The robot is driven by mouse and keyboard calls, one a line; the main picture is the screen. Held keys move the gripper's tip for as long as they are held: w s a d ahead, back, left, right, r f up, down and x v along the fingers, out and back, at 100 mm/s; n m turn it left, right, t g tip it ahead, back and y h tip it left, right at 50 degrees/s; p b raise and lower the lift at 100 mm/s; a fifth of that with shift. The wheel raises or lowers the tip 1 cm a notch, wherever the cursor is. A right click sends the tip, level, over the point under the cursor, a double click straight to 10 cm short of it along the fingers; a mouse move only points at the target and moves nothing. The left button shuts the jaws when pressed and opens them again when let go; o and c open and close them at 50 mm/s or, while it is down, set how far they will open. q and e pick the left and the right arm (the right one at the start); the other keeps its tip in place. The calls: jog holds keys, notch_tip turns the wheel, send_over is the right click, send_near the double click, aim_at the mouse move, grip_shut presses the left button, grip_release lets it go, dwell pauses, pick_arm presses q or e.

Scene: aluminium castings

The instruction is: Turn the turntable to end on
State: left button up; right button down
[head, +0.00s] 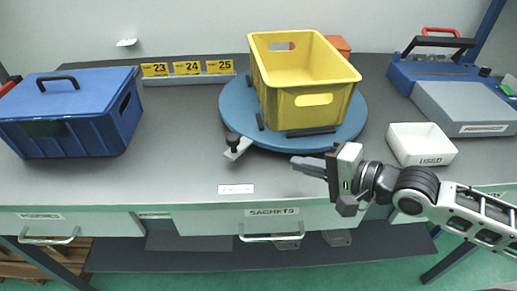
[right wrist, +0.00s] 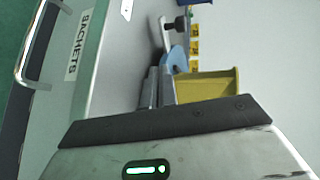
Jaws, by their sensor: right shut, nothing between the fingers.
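The blue round turntable (head: 237,112) lies on the grey bench, with a yellow crate (head: 313,80) standing on it between dark stops. A light tab with a black knob (head: 233,141) is at its front left edge. My right gripper (head: 297,163) is shut and empty, pointing left just in front of the turntable's front rim; I cannot tell whether it touches. In the right wrist view its fingers (right wrist: 156,88) are together, with part of the turntable (right wrist: 178,57), the crate (right wrist: 207,86) and the knob (right wrist: 180,24) beyond. My left gripper is out of view.
A blue lidded box (head: 70,112) stands at the left. Yellow plates (head: 187,68) numbered 23, 24 and 25 stand behind. A white tray marked USED (head: 421,145) and a blue-grey machine (head: 455,95) are at the right. The bench front left of my gripper is mostly clear.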

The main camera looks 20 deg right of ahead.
send_near(245, 148)
jog(key=x, duration=0.5)
jog(key=shift+d+f, duration=0.2)
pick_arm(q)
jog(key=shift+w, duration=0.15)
pick_arm(e)
jog(key=shift+w+a+f, duration=0.1)
jog(key=shift+w+a, duration=0.3)
jog(key=shift+w, duration=0.25)
jog(key=w+a+p, duration=0.2)
jog(key=p, duration=0.1)
jog(key=shift+r, duration=0.3)
jog(key=shift+w+a+f, duration=0.15)
jog(key=shift+w+a, duration=0.05)
jog(key=shift+w, duration=0.05)
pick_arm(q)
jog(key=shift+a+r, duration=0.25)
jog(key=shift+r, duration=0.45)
pick_arm(e)
jog(key=shift+s+f, duration=0.1)
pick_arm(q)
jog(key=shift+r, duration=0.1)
pick_arm(e)
jog(key=shift+d, duration=0.1)
